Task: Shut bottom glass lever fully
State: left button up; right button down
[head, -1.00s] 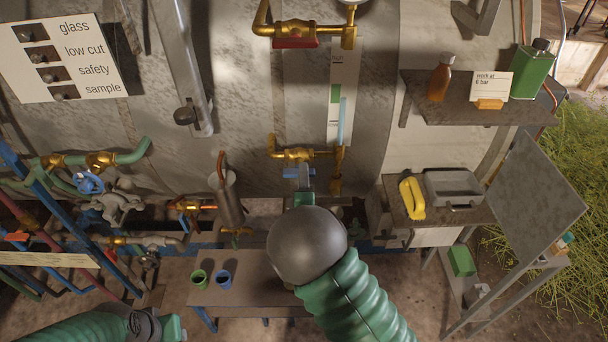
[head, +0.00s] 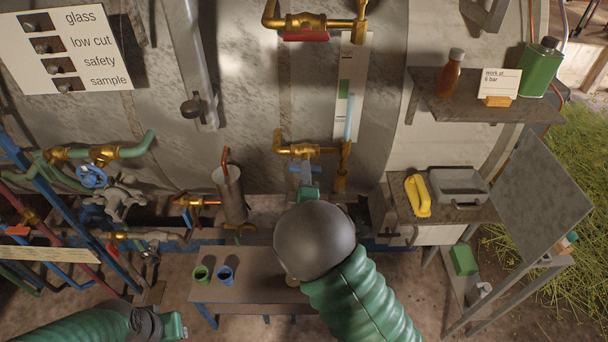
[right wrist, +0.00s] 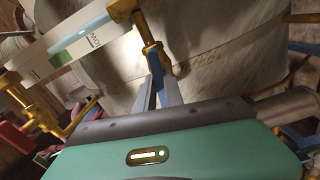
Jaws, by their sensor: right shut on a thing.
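The bottom glass valve (head: 306,150) is a brass fitting at the foot of the sight glass (head: 349,118), in the head view's middle. My right gripper (head: 306,171) reaches up to it from below and is shut on its lever. In the right wrist view, the two grey fingers (right wrist: 158,92) stand close together just below the brass valve body (right wrist: 152,52). My left gripper (head: 176,326) is low at the left, far from the valve; its fingers do not show clearly.
The top glass valve, with a red lever (head: 306,36), is above. A low table (head: 255,285) holds a green cup (head: 202,273) and a blue cup (head: 226,275). Shelves (head: 455,105) stand at the right.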

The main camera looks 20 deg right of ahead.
jog(key=shift+s+f+m+b, duration=0.15)
jog(key=shift+m+b, duration=1.65)
jog(key=shift+m, duration=0.9)
jog(key=shift+w+f+m+b, duration=0.1)
jog(key=shift+f+m+b, duration=0.05)
jog(key=shift+m+b, duration=2.15)
jog(key=shift+s+f+m+b, duration=0.15)
jog(key=shift+m+b, duration=1.2)
jog(key=shift+m, duration=1.75)
jog(key=c, duration=1.8)
grip_release()
jog(key=o, duration=0.3)
jog(key=shift+w+r, duration=0.2)
jog(key=shift+o, duration=0.2)
jog(key=shift+s+r, duration=0.1)
